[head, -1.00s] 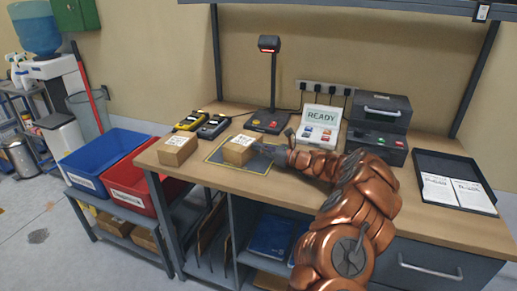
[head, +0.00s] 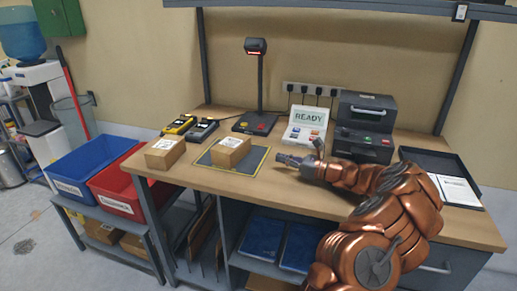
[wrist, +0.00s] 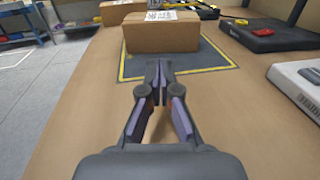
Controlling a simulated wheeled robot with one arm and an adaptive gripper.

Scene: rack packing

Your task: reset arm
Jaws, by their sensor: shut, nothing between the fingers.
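My arm reaches over the workbench from the lower right in the head view. My gripper (head: 281,158) is shut and empty, a little above the bench top to the right of the dark mat. It also shows in the wrist view (wrist: 160,68), with its fingertips together and pointing towards a box. That cardboard box (head: 231,152) has a white label and sits on the yellow-edged mat (head: 257,162). In the wrist view the box (wrist: 162,36) stands apart from my fingertips.
A second cardboard box (head: 165,153) is at the bench's left. A scanner stand (head: 255,122), a READY display (head: 307,122), a dark printer (head: 364,128) and a black tray (head: 470,189) stand along the back and right. Blue (head: 88,166) and red (head: 117,188) bins sit to the left.

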